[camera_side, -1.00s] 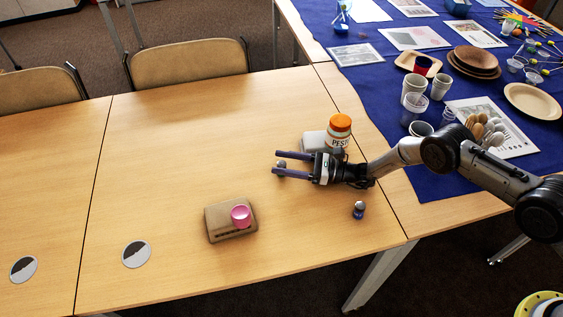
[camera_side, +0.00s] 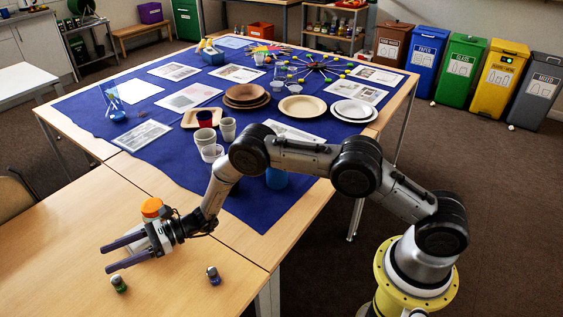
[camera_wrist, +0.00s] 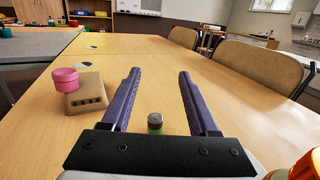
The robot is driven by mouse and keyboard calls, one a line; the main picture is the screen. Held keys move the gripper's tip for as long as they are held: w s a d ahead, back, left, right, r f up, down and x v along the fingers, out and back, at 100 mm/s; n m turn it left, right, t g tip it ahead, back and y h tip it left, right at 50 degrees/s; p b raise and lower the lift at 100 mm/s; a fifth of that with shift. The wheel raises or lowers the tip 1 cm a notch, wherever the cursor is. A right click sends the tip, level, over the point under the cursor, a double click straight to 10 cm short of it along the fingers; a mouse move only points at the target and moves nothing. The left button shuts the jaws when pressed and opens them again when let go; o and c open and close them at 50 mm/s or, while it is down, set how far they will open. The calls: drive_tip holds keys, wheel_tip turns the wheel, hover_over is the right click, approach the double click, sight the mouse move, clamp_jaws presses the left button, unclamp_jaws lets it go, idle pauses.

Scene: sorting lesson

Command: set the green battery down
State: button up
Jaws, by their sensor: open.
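The green battery (camera_side: 118,284) is a small cylinder with a grey top. It stands upright on the wooden table at the lower left of the side view. My gripper (camera_side: 105,260) is open, its two purple fingers apart and level. In the side view the battery shows just below the nearer finger. In the wrist view the battery (camera_wrist: 155,123) shows in the gap between the fingers, close to the black palm, and neither finger touches it. The wrist view suggests that my gripper (camera_wrist: 158,72) is above the battery; the exact height is hard to tell.
A blue-and-grey battery (camera_side: 213,275) stands right of my gripper. An orange-lidded jar (camera_side: 152,208) is close behind it. In the wrist view a brown block (camera_wrist: 86,95) with a pink cup (camera_wrist: 65,80) stands at left. The table (camera_wrist: 140,50) ahead is mostly clear.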

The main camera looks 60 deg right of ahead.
drive_tip(key=s+d+r+n+g+h, duration=0.2)
drive_tip(key=s+d+r+n+g, duration=0.2)
drive_tip(key=s+r+n, duration=0.5)
drive_tip(key=s+d+r+n+g+h, duration=0.2)
drive_tip(key=s+d+r+n+g, duration=0.15)
drive_tip(key=s+r, duration=0.6)
drive_tip(key=s+d+r+n+t+h, duration=0.2)
drive_tip(key=s+d+n+h, duration=0.3)
drive_tip(key=s+d, duration=0.6)
drive_tip(key=s+d+r+n+t+h, duration=0.3)
drive_tip(key=s+d+h, duration=0.5)
drive_tip(key=d, duration=0.6)
drive_tip(key=s+n+t, duration=0.1)
drive_tip(key=s, duration=0.1)
drive_tip(key=shift+s+d+n, duration=0.35)
drive_tip(key=shift+d, duration=0.05)
drive_tip(key=shift+r, duration=0.1)
